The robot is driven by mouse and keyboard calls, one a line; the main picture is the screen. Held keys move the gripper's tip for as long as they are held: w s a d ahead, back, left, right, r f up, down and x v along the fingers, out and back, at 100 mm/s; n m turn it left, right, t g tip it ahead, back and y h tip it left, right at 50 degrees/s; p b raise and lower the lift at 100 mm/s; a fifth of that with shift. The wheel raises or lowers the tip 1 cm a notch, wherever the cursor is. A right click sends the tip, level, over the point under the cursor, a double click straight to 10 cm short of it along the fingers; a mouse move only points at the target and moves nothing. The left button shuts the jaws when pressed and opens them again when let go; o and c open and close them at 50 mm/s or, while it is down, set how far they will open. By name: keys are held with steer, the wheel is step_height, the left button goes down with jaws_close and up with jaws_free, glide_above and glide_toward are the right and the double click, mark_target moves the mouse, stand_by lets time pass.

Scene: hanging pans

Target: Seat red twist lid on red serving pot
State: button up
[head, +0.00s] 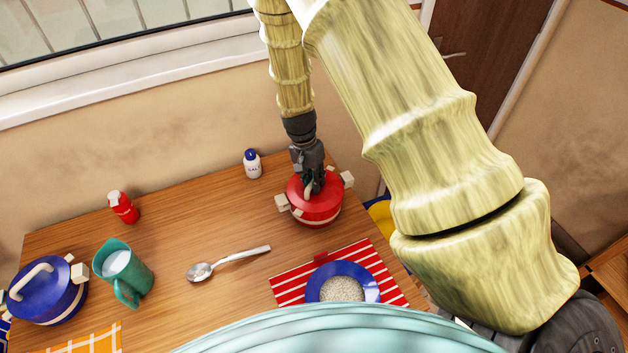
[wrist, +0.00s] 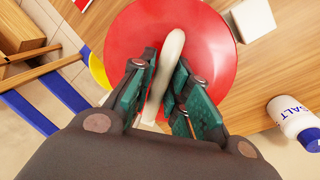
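The red twist lid (head: 325,203) is on or just above the red serving pot (head: 318,222) at the back right of the table; I cannot tell whether it is fully down. The pot has cream side handles. The lid's red top (wrist: 205,50) fills the middle of the wrist view, with a curved cream handle (wrist: 167,62) across it. My gripper (head: 312,186) is over the lid from above. In the wrist view its green-padded fingers (wrist: 164,88) close on both sides of the handle. The lid hides the pot's rim.
A white salt bottle (head: 252,164) stands left of the pot, and a red bottle (head: 123,207) farther left. A spoon (head: 228,263), teal jug (head: 124,271) and blue pot (head: 47,298) lie left. A blue plate (head: 343,272) on a striped mat (head: 290,282) is in front.

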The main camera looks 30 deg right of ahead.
steer(key=o, duration=0.3)
step_height(320, 180, up, 12)
steer(key=w+a, duration=0.1)
steer(key=w, duration=0.1)
stand_by(0.5)
steer(key=shift+a+f, duration=0.1)
steer(key=shift+f, duration=0.05)
